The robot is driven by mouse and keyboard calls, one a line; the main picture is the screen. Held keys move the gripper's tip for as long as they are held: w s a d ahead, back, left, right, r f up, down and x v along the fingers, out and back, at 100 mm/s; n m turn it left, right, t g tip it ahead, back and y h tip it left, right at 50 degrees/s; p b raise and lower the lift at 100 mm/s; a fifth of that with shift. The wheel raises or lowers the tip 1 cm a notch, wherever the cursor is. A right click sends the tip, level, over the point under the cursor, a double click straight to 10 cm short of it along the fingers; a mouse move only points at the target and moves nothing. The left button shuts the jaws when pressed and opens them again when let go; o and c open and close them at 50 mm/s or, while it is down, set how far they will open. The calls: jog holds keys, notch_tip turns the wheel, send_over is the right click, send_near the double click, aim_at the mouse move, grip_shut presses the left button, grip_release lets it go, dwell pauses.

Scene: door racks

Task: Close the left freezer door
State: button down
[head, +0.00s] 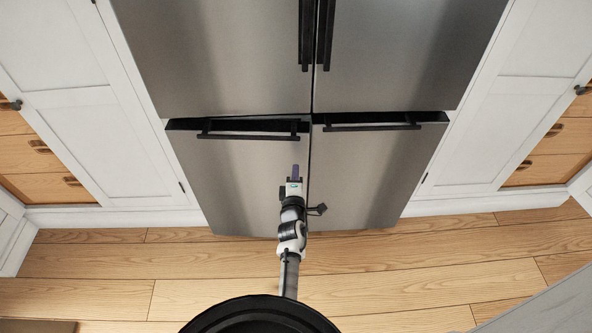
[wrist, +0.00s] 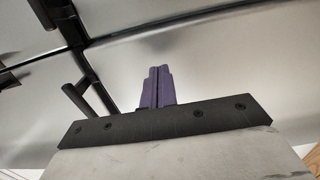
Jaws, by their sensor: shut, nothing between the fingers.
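The left freezer door (head: 235,180) is the lower left steel panel of the fridge in the head view. Its top edge sits slightly lower in the picture than the right freezer door's, so it looks nearly flush or slightly ajar. Its black bar handle (head: 250,130) runs along the top. My gripper (head: 295,170) is in front of this door near its inner edge, below the handle. Its purple fingers (wrist: 158,86) are together and empty in the wrist view, with steel panels behind. I cannot tell whether the fingertips touch the door.
The right freezer door (head: 370,175) with its black handle (head: 370,127) is beside it. Two upper fridge doors (head: 220,60) with vertical handles are above. White cabinets (head: 75,110) flank the fridge. The wooden floor (head: 120,262) in front is clear on both sides.

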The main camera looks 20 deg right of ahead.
aim_at(296, 158)
jog(key=shift+b+x, duration=0.5)
jog(key=shift+x, duration=0.6)
jog(key=shift+w+d, duration=0.15)
jog(key=shift+w, duration=0.25)
